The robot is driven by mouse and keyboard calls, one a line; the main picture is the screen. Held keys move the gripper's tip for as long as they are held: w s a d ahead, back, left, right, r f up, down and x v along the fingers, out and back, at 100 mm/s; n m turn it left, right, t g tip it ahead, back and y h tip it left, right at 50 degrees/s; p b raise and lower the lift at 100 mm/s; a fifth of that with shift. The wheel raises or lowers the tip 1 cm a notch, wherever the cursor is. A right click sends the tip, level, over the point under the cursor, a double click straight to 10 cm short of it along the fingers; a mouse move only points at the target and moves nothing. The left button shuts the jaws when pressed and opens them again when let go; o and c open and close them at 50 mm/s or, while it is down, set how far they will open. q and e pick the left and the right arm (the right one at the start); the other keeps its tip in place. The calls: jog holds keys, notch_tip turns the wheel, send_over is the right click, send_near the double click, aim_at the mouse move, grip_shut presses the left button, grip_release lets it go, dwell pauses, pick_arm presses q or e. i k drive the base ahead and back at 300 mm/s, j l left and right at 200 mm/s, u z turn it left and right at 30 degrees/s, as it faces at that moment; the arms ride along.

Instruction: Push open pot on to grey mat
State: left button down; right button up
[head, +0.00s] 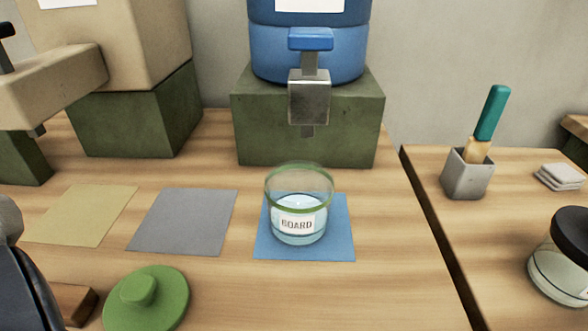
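The open pot (299,207) is clear glass with a green rim and a label reading BOARD, and it holds some clear liquid. It stands upright on the blue mat (335,247), in front of a metal tap. The grey mat (185,222) lies flat and empty to the left of the blue mat, with bare wood between them. A green lid (147,298) with a knob lies on the table in front of the grey mat. A dark part of my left arm shows at the left edge, but neither gripper's fingers are in view.
A blue container (308,45) with a tap (309,97) stands on a green block (350,130) behind the pot. An empty yellow mat (85,215) lies at left. A wooden block (75,303) is beside the lid. A gap separates the right table, holding a brush cup (467,175) and black-lidded jar (560,270).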

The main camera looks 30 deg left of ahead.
aim_at(300, 194)
jog(key=k, duration=1)
